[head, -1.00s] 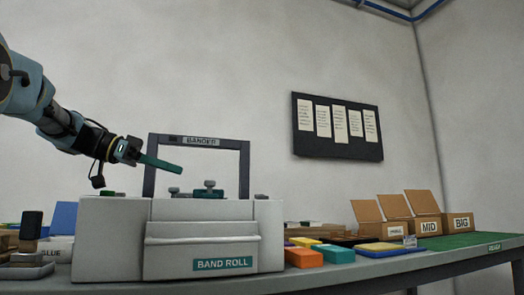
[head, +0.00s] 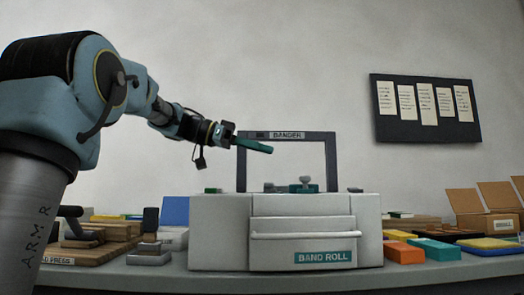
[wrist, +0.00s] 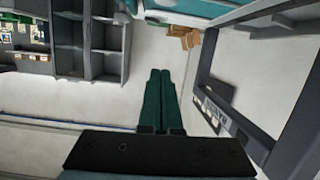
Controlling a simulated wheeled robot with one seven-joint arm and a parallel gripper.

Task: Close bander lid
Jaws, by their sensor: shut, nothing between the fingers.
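The bander is a light grey machine (head: 220,235) on the table, with a dark arch (head: 331,165) labelled BANDER standing over its top. Its front has a lid or drawer panel (head: 300,225) with a long handle bar and a BAND ROLL label. The panel looks nearly flush; I cannot tell whether it is fully closed. My gripper (head: 270,149) has green fingers, pressed together and empty. It is in the air above the bander's top, by the arch's left post. In the wrist view the shut fingers (wrist: 162,85) point away from the arch frame (wrist: 215,85).
Orange and teal blocks (head: 403,251) and a blue-yellow pad (head: 490,244) lie right of the bander. Open cardboard boxes (head: 487,222) stand further right. Wooden pieces and a press (head: 90,250) are at left. A notice board (head: 425,108) hangs on the wall.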

